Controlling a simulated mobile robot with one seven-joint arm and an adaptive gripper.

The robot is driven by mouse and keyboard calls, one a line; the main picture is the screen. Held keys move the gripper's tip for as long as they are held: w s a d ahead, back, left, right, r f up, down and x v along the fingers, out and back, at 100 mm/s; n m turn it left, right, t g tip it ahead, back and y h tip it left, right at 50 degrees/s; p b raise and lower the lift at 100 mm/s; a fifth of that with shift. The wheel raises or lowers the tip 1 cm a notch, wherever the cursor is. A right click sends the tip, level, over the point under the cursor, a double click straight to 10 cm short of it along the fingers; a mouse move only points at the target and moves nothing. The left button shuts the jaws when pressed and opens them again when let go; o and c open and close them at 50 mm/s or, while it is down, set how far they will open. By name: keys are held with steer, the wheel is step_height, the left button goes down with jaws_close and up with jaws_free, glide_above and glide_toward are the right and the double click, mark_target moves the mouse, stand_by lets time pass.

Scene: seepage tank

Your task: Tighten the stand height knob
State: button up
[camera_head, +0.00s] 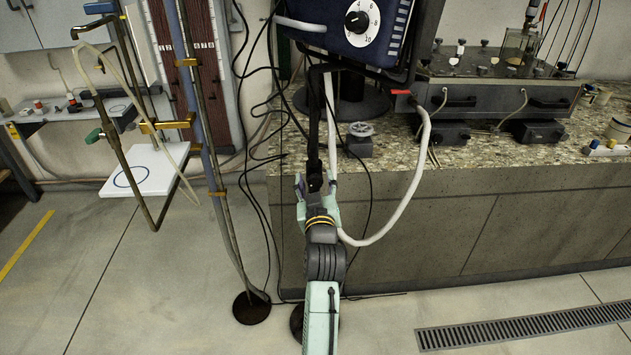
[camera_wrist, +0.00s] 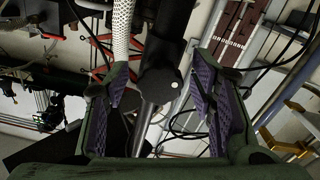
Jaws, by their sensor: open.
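A dark round knob (camera_wrist: 158,87) with a small white dot shows in the middle of the wrist view, on the stand's pole. The thick black upper part of the stand (camera_wrist: 173,35) rises above it, and a thinner grey tube runs below it. My gripper (camera_wrist: 160,95) is open, with one purple-padded finger on each side of the knob. Gaps show between the pads and the knob. In the head view my gripper (camera_head: 316,190) is at the lower end of the black stand pole (camera_head: 314,120); the knob is too dark to make out there.
A white corrugated hose (camera_wrist: 122,30) runs close beside the pole. A dark box with a white dial (camera_head: 357,22) is above my gripper. A stone-topped counter (camera_head: 470,155) is to the right. Thin cables hang behind, and a pipe rack (camera_head: 195,100) stands left.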

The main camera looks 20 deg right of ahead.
steer(key=shift+c, duration=0.2)
steer(key=c, duration=1.1)
steer(key=shift+r+m+p, duration=0.1)
steer(key=shift+m+p, duration=0.4)
steer(key=shift+m, duration=0.6)
steer(key=shift+c, duration=0.2)
steer(key=shift+m+p, duration=0.3)
steer(key=shift+m, duration=0.9)
steer(key=o, duration=1.2)
